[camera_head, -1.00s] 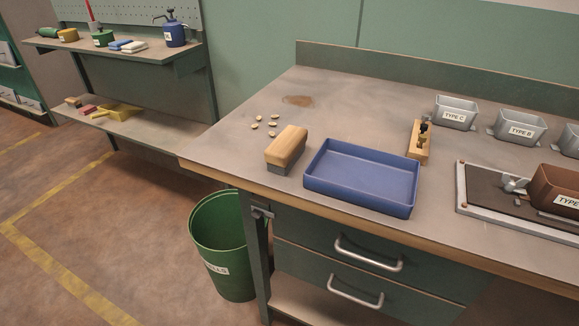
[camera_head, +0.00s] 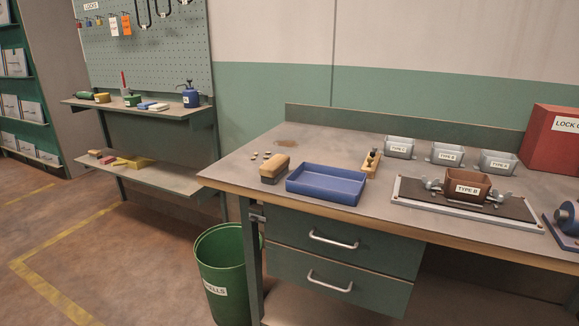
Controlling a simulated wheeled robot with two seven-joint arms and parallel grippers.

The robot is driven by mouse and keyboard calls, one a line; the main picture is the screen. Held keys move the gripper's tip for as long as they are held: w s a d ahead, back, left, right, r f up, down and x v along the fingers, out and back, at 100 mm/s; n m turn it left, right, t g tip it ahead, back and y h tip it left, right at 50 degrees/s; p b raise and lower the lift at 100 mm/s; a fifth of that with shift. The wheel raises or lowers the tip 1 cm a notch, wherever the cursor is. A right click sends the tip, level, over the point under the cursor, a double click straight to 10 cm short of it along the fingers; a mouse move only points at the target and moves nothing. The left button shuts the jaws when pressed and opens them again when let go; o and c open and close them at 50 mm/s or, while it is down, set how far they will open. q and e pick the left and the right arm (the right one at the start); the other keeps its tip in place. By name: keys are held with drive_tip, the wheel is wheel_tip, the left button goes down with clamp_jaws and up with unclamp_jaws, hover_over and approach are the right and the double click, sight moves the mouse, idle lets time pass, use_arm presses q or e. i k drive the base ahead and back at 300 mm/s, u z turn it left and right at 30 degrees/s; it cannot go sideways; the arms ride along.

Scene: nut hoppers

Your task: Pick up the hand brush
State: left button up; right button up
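The hand brush (camera_head: 274,169) lies on the workbench (camera_head: 250,150) near its left end. It has a light wooden block on top and a dark grey bristle part below. It is just left of a blue tray (camera_head: 326,184) and seems close to its edge; I cannot tell if they touch. Several small pale nuts or shells (camera_head: 266,155) lie on the bench behind the brush. Neither of my grippers shows in the view.
A green bin (camera_head: 222,270) stands on the floor below the bench's left end. A wooden holder (camera_head: 371,163), grey hoppers (camera_head: 446,154), a brown hopper (camera_head: 467,186) on a plate and a red box (camera_head: 549,140) stand rightward. Floor at left is open.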

sight(270, 171)
drive_tip(key=u, duration=0.25)
drive_tip(key=i, duration=0.7)
drive_tip(key=u, duration=0.55)
